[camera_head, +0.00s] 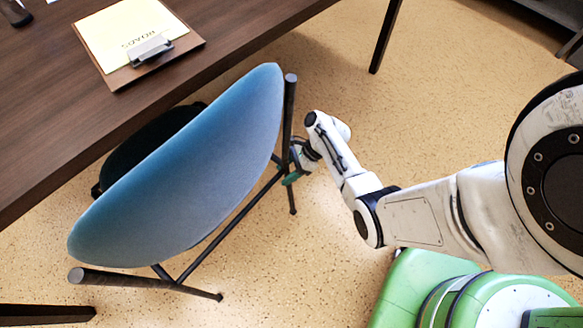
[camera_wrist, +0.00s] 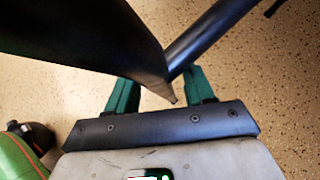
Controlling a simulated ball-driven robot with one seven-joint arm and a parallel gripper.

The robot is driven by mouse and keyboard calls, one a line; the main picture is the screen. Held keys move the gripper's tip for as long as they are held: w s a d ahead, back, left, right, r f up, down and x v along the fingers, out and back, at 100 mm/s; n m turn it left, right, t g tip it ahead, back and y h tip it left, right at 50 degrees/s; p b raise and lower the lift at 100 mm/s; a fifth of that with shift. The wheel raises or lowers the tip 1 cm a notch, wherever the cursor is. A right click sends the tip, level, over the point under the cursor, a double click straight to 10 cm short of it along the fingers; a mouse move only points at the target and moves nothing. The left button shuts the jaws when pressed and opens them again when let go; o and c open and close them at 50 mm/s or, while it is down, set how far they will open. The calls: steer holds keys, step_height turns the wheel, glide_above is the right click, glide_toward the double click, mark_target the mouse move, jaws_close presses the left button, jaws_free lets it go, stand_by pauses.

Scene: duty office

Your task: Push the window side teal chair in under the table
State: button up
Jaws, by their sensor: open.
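The teal chair (camera_head: 190,165) stands on the floor at the table's near edge, its curved back towards me. Its dark seat (camera_head: 148,140) shows between the back and the table, and part of it is hidden. No window shows. The dark wooden table (camera_head: 45,90) fills the upper left. My gripper (camera_head: 293,172) is low at the right side of the chair, by its black frame. In the wrist view my gripper (camera_wrist: 160,82) has its green fingers apart, with dark chair frame tubes (camera_wrist: 205,40) between and beyond them. I cannot tell whether they touch.
A clipboard with yellow paper (camera_head: 135,35) lies on the table. A table leg (camera_head: 385,38) stands at the upper middle, and another dark leg (camera_head: 45,313) shows at the lower left.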

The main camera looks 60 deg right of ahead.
jaws_close()
stand_by(0.6)
stand_by(0.9)
